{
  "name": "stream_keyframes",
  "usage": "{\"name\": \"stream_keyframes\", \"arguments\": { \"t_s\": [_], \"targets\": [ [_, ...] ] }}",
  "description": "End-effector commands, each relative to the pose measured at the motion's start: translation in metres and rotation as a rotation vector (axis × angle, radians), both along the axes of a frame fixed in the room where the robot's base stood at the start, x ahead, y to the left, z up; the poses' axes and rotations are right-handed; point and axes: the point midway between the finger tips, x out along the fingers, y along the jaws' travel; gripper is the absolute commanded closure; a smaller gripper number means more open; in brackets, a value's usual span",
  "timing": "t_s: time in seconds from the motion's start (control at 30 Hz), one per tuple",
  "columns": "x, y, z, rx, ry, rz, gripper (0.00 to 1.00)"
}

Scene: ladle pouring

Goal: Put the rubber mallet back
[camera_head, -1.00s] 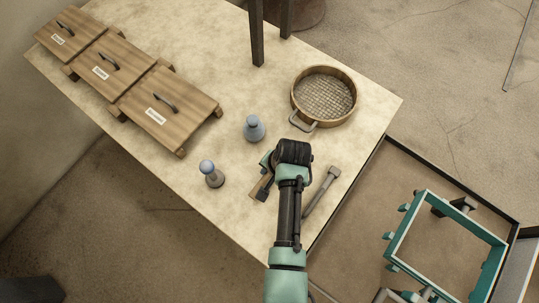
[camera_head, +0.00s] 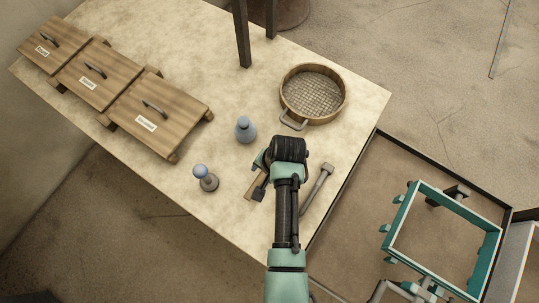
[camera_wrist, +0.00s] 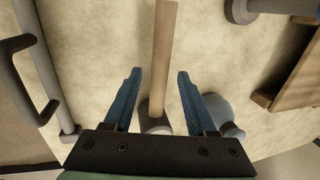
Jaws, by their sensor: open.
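A tool with a pale wooden handle (camera_wrist: 165,50), which looks like the rubber mallet, lies on the table. In the wrist view its handle runs down between my fingers to a greyish head (camera_wrist: 154,124), partly hidden by the gripper body. In the head view only part of the handle (camera_head: 252,186) shows beside my wrist. My gripper (camera_wrist: 156,78) is open, its two blue fingers on either side of the handle, with visible gaps on both sides. I cannot tell its height above the handle.
Near the gripper are a blue-grey bottle-shaped object (camera_head: 245,130), a knobbed object (camera_head: 207,178) and a grey long-handled tool (camera_head: 317,188). A round sieve (camera_head: 313,95) stands beyond. Several lidded wooden boxes (camera_head: 155,115) line the left of the table (camera_head: 200,60). A teal frame (camera_head: 440,235) stands right.

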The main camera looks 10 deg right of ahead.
Motion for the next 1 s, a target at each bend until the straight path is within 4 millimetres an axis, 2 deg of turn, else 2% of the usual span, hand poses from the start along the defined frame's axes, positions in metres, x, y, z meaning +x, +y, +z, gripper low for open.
{"name": "stream_keyframes", "arguments": {
  "t_s": [0.2,0.4,0.57,0.77,0.87,0.97,1.0],
  "targets": [
    [-0.006,-0.009,0.043,-0.001,-0.004,-0.002,0.43],
    [-0.011,-0.015,0.078,-0.001,-0.004,-0.003,0.43],
    [-0.014,-0.018,0.095,-0.001,-0.002,-0.001,0.43],
    [-0.014,-0.019,0.101,-0.002,-0.006,0.000,0.43],
    [0.003,-0.021,0.114,-0.026,-0.071,0.015,0.43],
    [0.041,-0.024,0.149,-0.086,-0.226,0.051,0.43],
    [0.061,-0.026,0.171,-0.120,-0.312,0.071,0.43]
  ]
}}
